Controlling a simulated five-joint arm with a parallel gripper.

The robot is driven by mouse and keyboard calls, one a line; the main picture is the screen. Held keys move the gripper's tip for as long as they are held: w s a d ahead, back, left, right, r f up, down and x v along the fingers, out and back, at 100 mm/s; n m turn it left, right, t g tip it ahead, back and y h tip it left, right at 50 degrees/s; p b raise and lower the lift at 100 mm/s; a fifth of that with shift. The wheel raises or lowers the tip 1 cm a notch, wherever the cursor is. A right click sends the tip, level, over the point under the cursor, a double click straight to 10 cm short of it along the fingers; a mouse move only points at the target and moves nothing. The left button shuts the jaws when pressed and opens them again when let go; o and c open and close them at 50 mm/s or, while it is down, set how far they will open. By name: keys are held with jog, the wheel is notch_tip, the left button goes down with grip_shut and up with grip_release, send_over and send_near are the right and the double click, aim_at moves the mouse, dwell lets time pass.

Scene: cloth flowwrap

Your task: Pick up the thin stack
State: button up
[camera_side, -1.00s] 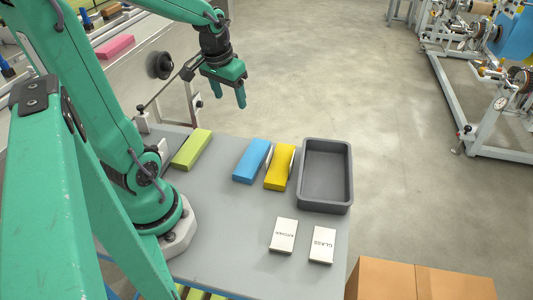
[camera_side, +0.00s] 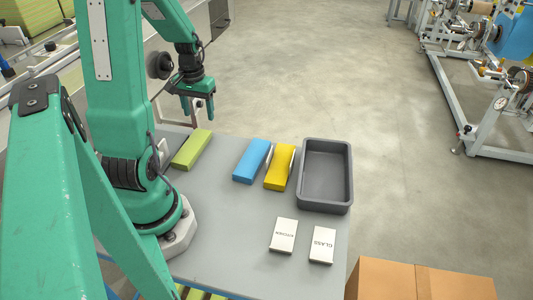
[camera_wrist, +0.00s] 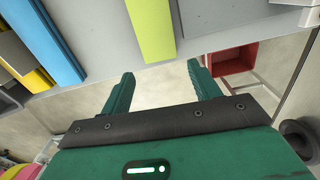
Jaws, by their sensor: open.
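Three cloth stacks lie on the grey table: a lime one (camera_side: 192,149), a blue one (camera_side: 251,160) and a yellow one (camera_side: 279,168). I cannot tell for sure which is thinnest. My gripper (camera_side: 197,114) is open and empty, fingers down, above and behind the lime stack at the table's far left. In the wrist view my gripper (camera_wrist: 160,71) has its fingers apart, with the lime stack (camera_wrist: 152,28) beyond the fingertips at the top. The blue stack (camera_wrist: 48,40) and part of the yellow stack (camera_wrist: 40,78) show at upper left.
A dark grey tray (camera_side: 348,190) stands at the table's right, beside the yellow stack. Two white cards, marked KITCHEN (camera_side: 283,236) and GLASS (camera_side: 322,245), lie in front. A cardboard box (camera_side: 415,280) stands off the front right. The table's middle front is clear.

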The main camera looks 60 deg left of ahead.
aim_at(202, 131)
jog(key=shift+f, duration=1.1)
jog(key=shift+f, duration=0.15)
jog(key=shift+f, duration=2.5)
jog(key=c, duration=0.7)
